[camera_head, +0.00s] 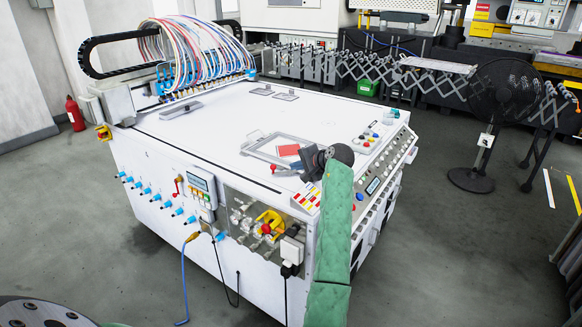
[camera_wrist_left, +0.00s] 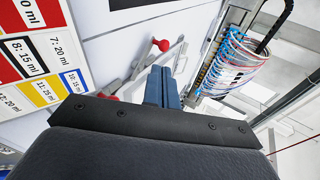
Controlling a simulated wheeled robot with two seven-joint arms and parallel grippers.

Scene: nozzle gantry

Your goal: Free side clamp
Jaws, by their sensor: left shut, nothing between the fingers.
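My left gripper (camera_head: 301,165) is over the front edge of the white machine's top, at the end of the green-sleeved arm. Its blue-grey fingers (camera_wrist_left: 163,87) are together with nothing visible between them. A grey metal frame (camera_head: 252,152) lies on the machine top just beyond the gripper. A red-knobbed lever (camera_head: 273,168) stands at the frame's front left. In the left wrist view a red knob (camera_wrist_left: 160,45) on a metal lever is just beyond the fingertips, apart from them. A second red part is partly hidden by the gripper body. My right gripper is not in view.
A label card (camera_head: 306,197) with volumes sits on the near corner. A red plate (camera_head: 288,150) lies by the frame. The nozzle gantry (camera_head: 180,88) with many hoses stands at the back left. The middle of the machine top (camera_head: 225,118) is mostly clear.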

